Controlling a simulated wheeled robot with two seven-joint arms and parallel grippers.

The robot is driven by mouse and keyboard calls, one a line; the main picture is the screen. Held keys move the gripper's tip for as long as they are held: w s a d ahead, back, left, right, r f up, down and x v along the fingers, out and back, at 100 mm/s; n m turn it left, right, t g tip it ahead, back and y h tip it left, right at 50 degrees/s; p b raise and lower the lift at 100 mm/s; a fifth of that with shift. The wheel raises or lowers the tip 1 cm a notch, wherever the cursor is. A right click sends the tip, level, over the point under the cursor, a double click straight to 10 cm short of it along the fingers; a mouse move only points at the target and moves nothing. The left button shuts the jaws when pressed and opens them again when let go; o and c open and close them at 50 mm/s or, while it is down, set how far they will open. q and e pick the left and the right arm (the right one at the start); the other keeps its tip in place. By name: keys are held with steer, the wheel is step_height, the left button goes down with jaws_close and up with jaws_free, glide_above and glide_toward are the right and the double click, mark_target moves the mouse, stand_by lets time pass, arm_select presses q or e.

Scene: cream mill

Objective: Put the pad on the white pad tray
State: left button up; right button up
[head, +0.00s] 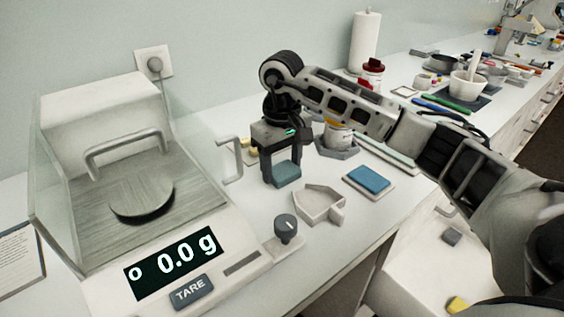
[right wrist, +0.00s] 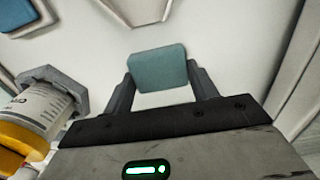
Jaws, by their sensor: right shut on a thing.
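My right gripper (head: 281,162) points down over the white counter and is shut on a small teal pad (head: 285,175). In the right wrist view the pad (right wrist: 158,68) sits between the two fingertips, with the counter behind it. To the right of the gripper, a shallow white tray (head: 347,185) lies on the counter with a flat blue pad (head: 370,178) on it; a corner of this blue pad also shows at the top left of the right wrist view. The held pad is apart from this tray. My left gripper is out of view.
A balance reading 0.0 g (head: 175,262) stands at the left. A pale open scoop-shaped dish (head: 320,206) and a grey knob (head: 286,227) are in front of the gripper. A jar with a yellow band (head: 338,136) stands in a grey holder behind. Counter between dish and white tray is narrow.

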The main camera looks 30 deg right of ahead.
steer(key=o, duration=0.9)
steer(key=shift+f, duration=0.1)
steer(key=shift+o, duration=0.2)
steer(key=shift+o, duration=0.2)
step_height(320, 180, up, 12)
steer(key=shift+p, duration=0.3)
steer(key=shift+o, duration=0.4)
steer(key=r, duration=0.4)
steer(key=shift+w, duration=0.4)
glide_above(280, 166)
step_height(280, 166, down, 10)
steer(key=shift+f, duration=0.2)
steer(key=shift+s+f+p, duration=0.15)
steer(key=shift+f+p, duration=0.05)
steer(key=shift+f, duration=1.1)
steer(key=shift+s+f+p, duration=0.1)
steer(key=shift+f+p, duration=0.05)
steer(key=shift+f, duration=1.15)
